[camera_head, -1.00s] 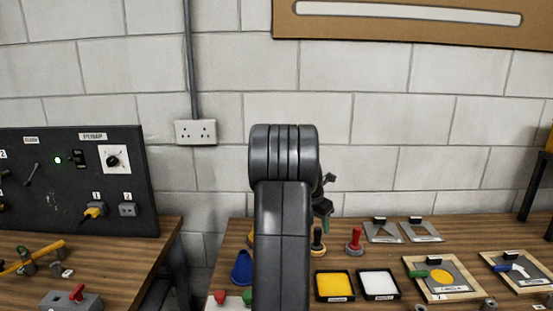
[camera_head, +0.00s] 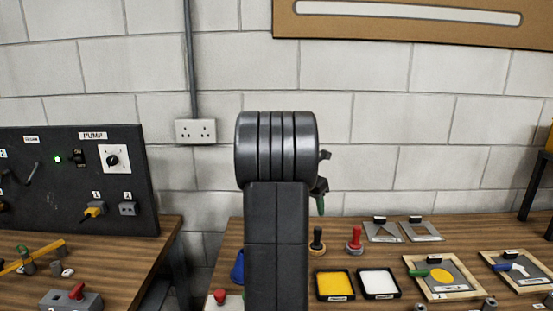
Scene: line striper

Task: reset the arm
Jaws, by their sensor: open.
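My arm stands upright in the middle of the head view, its dark grey links and elbow in front of the wall. My gripper (camera_head: 320,190) shows only in part at the right edge of the arm, above the back of the right bench. It is open. A small dark green piece shows at its lower end; I cannot tell whether it belongs to the gripper. The rest of the gripper is hidden behind the arm.
The right bench (camera_head: 450,245) bears a yellow pad (camera_head: 335,285), a white pad (camera_head: 378,283), a red-handled stamp (camera_head: 354,241), a black-handled stamp (camera_head: 317,242) and framed stencils (camera_head: 443,277). A pump panel (camera_head: 75,185) stands at left.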

